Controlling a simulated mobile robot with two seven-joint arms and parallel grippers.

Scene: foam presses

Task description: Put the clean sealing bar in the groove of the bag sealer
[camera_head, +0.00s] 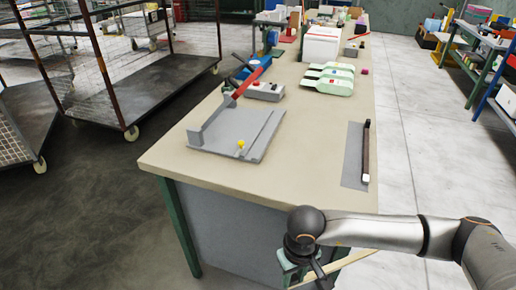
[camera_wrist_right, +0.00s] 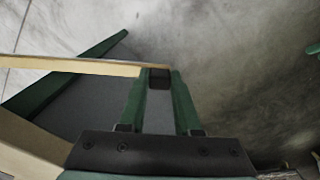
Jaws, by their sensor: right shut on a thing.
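A flat grey device with a raised red arm and a yellow knob (camera_head: 222,135) lies on the table's near left part; I cannot tell whether it is the bag sealer. A long dark bar (camera_head: 366,152) lies on a grey mat (camera_head: 353,163) at the table's right edge; I cannot tell whether it is clean. No groove can be made out. My right gripper (camera_wrist_right: 158,80) is low by the table's near end, also in the head view (camera_head: 303,275). My left gripper is out of view.
The table (camera_head: 290,150) has free room between device and mat. A grey box with a red button (camera_head: 263,91) and pale green devices (camera_head: 330,80) stand farther back. A wheeled rack (camera_head: 130,80) stands left.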

